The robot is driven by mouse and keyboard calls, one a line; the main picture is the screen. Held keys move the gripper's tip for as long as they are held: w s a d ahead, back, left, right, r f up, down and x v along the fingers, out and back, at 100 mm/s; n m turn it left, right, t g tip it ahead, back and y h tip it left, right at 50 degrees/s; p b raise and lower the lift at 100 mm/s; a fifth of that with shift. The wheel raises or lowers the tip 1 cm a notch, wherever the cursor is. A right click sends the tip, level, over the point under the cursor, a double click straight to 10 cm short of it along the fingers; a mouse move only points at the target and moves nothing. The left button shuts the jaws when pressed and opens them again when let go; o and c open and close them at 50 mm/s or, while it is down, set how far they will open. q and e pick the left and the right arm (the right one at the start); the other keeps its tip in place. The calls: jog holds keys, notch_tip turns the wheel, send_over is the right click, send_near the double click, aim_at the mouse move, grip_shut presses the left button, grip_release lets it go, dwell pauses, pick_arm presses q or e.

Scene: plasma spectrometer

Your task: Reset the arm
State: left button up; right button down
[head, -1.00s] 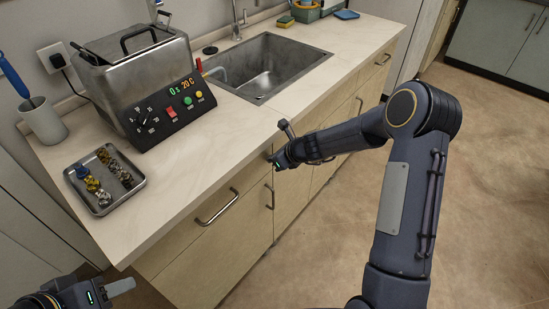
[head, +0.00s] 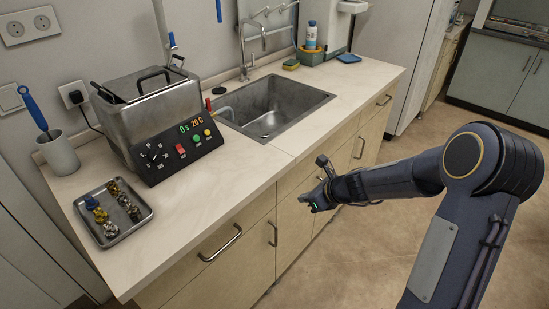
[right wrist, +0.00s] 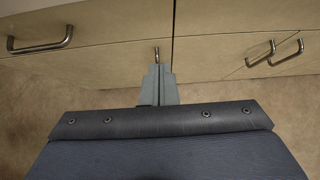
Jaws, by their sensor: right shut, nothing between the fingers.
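My right arm (head: 400,180) reaches in from the lower right, bent at the elbow, over the floor in front of the cabinet. My right gripper (head: 322,161) is near the cabinet front, below the counter's edge, and holds nothing. In the right wrist view its grey fingers (right wrist: 158,86) are together and empty, with drawer fronts and handles beyond them. I cannot tell the exact gap between the fingertips and the cabinet. My left gripper is not in view.
The counter (head: 225,185) carries a metal bath with a control panel (head: 178,145), a tray (head: 128,231) of small parts, a cup (head: 60,155) and a sink (head: 272,105). Handles (head: 220,244) stick out from the cabinet. Open floor (head: 390,225) lies to the right.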

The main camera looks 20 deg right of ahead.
jog(key=s+a+r+n+y, duration=0.1)
jog(key=s+a+r+n, duration=0.3)
jog(key=s+r+n, duration=0.85)
jog(key=s+r+n+g+h+p, duration=0.1)
jog(key=s+n+h, duration=0.1)
jog(key=s+n, duration=1.3)
jog(key=s, duration=0.3)
jog(key=shift+s+g, duration=0.15)
jog(key=shift+g, duration=0.25)
